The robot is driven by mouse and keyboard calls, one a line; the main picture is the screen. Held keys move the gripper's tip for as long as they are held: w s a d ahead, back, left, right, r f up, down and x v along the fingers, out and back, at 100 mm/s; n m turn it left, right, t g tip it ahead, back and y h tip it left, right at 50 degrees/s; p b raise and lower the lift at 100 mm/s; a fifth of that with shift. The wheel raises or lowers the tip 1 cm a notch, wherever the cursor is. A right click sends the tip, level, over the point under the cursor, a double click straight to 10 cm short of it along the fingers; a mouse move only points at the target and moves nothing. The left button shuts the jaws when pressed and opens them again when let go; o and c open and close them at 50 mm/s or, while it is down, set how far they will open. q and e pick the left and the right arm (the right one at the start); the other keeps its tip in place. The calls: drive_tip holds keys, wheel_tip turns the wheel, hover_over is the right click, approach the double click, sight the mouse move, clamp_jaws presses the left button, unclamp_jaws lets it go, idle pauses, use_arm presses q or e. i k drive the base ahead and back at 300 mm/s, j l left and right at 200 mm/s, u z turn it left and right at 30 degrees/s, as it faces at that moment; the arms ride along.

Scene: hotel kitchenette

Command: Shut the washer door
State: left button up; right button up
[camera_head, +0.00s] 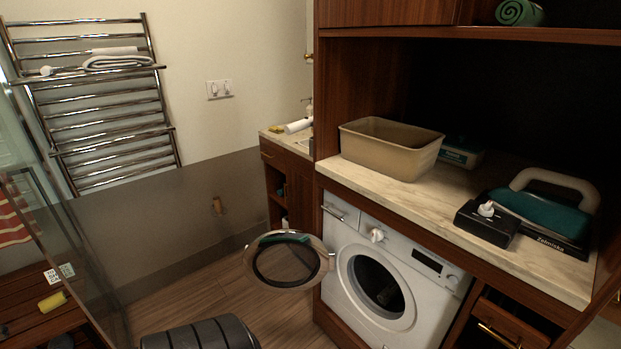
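The white washer (342,258) stands under the marble-topped counter on the right. Its round door (323,262), a pale ring with dark glass, is open and sticks out to the left of the machine. The drum opening (375,286) is uncovered and dark inside. A teal patch shows near the top of the door ring; I cannot tell if it is a part or a reflection. Neither of my grippers shows in the head view, and nothing touches the door.
A dark ribbed object (200,335) is at the bottom edge, left of the door. A tan bin (388,150) and a teal-and-black appliance (545,215) stand on the counter (440,196). Wooden floor (200,290) lies clear left of the door. A towel rack (100,110) is at the left.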

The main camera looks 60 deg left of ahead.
sight(325, 259)
drive_tip(key=i+j, duration=0.1)
drive_tip(key=j, duration=0.55)
drive_tip(key=i+j+z, duration=0.1)
drive_tip(key=j, duration=1.15)
drive_tip(key=j+z, duration=0.1)
drive_tip(key=j, duration=0.5)
drive_tip(key=k+j, duration=0.1)
drive_tip(key=j, duration=0.55)
drive_tip(key=j+z, duration=0.15)
drive_tip(key=j, duration=0.45)
